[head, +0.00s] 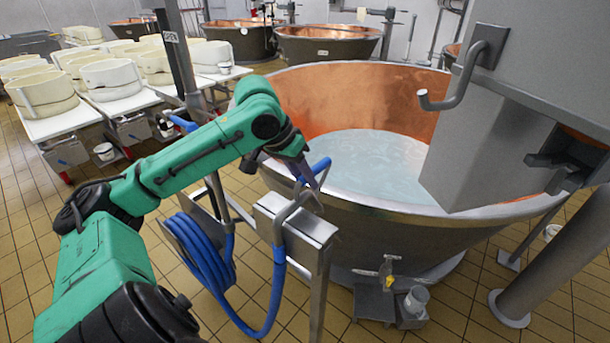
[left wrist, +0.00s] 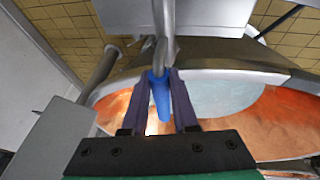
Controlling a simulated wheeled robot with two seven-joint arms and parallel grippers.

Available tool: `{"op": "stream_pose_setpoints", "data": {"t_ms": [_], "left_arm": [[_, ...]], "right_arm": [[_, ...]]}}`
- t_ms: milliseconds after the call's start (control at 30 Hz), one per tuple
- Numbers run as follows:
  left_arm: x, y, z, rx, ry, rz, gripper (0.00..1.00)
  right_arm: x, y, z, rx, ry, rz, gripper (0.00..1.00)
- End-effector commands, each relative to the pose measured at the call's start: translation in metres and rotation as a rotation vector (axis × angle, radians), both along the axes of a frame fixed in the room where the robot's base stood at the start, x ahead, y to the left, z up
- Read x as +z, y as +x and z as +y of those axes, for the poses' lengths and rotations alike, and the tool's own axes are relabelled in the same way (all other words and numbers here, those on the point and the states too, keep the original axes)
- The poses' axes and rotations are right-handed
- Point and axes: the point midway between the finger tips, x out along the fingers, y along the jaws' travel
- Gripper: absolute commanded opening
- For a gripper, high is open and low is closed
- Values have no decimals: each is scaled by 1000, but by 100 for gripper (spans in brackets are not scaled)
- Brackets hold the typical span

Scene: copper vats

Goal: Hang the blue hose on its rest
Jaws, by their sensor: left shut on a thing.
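My left gripper (head: 303,170) is shut on the blue handle (head: 320,166) at the end of the blue hose (head: 277,295). The handle also shows between the fingers in the left wrist view (left wrist: 160,95). A bent grey steel tube (head: 280,218) runs from near the handle down to the hose. The tube passes in front of a steel box-topped post (head: 298,222); I cannot tell whether they touch. The rest of the hose hangs in coils (head: 200,255) left of the post. A steel hook (head: 455,85) projects from the grey housing at upper right, empty. Which one is the rest is unclear.
A large copper vat (head: 350,95) with pale liquid stands just beyond the gripper. The grey housing (head: 480,150) overhangs its right side. White moulds (head: 110,78) stand on tables at left. Tiled floor (head: 30,260) is clear at lower left.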

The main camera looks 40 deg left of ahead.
Motion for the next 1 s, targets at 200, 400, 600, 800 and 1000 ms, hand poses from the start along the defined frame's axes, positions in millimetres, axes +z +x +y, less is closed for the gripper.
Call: {"op": "stream_pose_setpoints", "data": {"t_ms": [200, 400, 600, 800, 1000], "left_arm": [[-14, 0, 0, 1, 0, -3, 0], [-13, 0, 0, 1, 0, -3, 0], [-15, 0, 0, 1, 0, -3, 0], [-20, 0, 0, 0, 0, -1, 0], [-22, -1, -1, -1, -1, 4, 0]], "right_arm": [[-12, 0, -2, 1, -2, 1, 100], [-11, 0, -2, 0, -3, 0, 100], [-11, 0, -2, 0, -3, 0, 100], [-13, 0, -2, 0, -3, 0, 100], [-13, 0, -2, 0, -3, 0, 100]]}}
